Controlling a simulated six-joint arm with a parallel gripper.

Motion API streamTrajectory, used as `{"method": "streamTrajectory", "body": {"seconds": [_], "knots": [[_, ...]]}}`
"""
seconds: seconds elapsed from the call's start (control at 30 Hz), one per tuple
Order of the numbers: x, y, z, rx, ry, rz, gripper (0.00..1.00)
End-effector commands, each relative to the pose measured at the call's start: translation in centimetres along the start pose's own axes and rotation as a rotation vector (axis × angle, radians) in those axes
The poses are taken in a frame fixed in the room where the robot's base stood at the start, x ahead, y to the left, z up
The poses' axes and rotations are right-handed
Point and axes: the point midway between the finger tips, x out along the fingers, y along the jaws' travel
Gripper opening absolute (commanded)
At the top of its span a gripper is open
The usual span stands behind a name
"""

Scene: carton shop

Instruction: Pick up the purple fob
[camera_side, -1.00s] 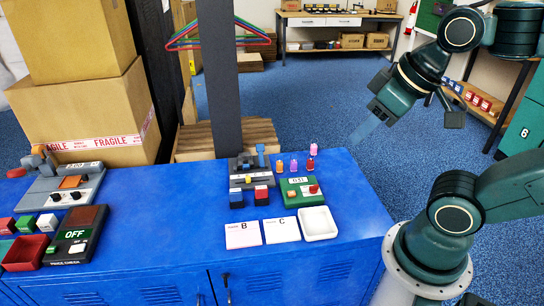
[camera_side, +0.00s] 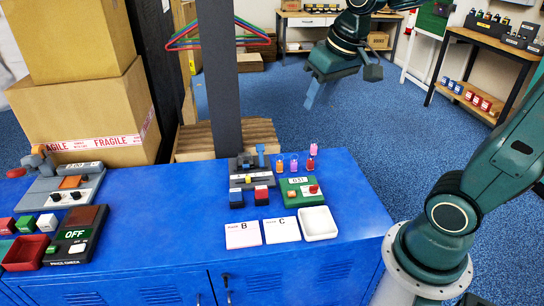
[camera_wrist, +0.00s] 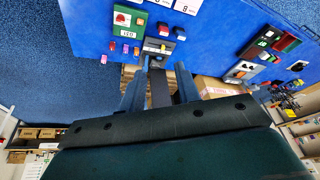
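The pinkish-purple fob (camera_side: 314,149) is small and stands at the back edge of the blue cabinet top, behind the red fob (camera_side: 311,163). In the wrist view the purple fob (camera_wrist: 104,59) lies left of my fingers, apart from the other fobs. My gripper (camera_side: 313,93) hangs high beyond the back edge of the cabinet. In the wrist view its two fingers (camera_wrist: 159,90) are spread, with nothing held between them.
A green box with a display (camera_side: 301,190) and a grey switch box (camera_side: 250,178) sit close to the fobs. Cards B (camera_side: 243,235) and C (camera_side: 281,230) and a white tray (camera_side: 319,223) lie in front. A dark post (camera_side: 222,100) rises behind. The cabinet top's middle is clear.

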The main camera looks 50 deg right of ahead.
Motion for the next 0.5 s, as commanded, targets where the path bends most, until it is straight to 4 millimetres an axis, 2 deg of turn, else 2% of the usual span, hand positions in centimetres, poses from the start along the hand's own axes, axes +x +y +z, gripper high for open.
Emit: {"method": "streamTrajectory", "body": {"seconds": [0.1,0.37,0.5], "knots": [[1.6,0.8,-2.4,0.049,-0.031,0.014,0.33],[5.5,3.0,-6.8,0.154,-0.088,0.04,0.33],[8.0,4.4,-8.8,0.209,-0.119,0.054,0.33]]}}
